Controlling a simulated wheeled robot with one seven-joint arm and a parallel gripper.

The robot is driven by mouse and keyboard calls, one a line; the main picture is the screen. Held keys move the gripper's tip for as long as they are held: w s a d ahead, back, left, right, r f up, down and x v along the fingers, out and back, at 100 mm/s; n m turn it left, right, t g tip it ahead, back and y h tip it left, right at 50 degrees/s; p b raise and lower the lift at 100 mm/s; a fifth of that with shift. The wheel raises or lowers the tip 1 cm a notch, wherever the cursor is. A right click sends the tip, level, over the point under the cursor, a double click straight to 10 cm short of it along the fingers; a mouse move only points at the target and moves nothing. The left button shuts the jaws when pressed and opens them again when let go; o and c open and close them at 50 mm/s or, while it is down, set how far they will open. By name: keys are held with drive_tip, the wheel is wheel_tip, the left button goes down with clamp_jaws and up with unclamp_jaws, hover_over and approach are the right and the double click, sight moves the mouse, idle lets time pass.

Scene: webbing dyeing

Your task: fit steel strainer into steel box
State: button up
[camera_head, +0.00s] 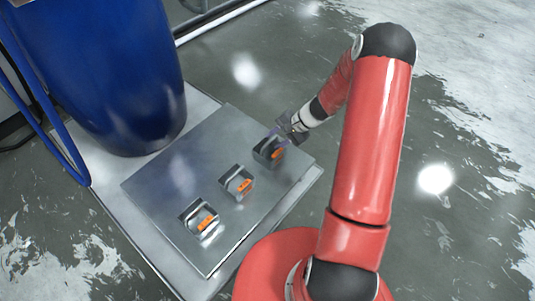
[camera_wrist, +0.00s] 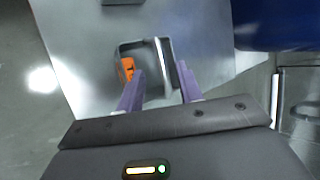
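Three small grey steel boxes with orange tags stand in a row on a flat steel plate: a near one (camera_head: 198,218), a middle one (camera_head: 237,182) and a far one (camera_head: 266,153). My gripper (camera_head: 283,133) is at the far box. In the wrist view its two purple fingers (camera_wrist: 160,76) are apart, over the near edge of this open box (camera_wrist: 124,50). A bright upright steel strip (camera_wrist: 163,66) shows inside the box, between the fingertips. I cannot tell whether it belongs to a strainer, or whether a finger touches it.
The steel plate (camera_head: 160,185) lies on a pale platform (camera_head: 99,176). A large blue drum (camera_head: 105,70) stands at its upper left, with blue tubing (camera_head: 62,150) beside it. The floor (camera_head: 465,180) to the right is clear.

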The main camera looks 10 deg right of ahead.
sight(269, 143)
drive_tip(key=x, duration=0.6)
drive_tip(key=shift+a+r+b, duration=0.15)
drive_tip(key=shift+r+b, duration=0.05)
drive_tip(key=shift+b, duration=0.2)
clamp_jaws()
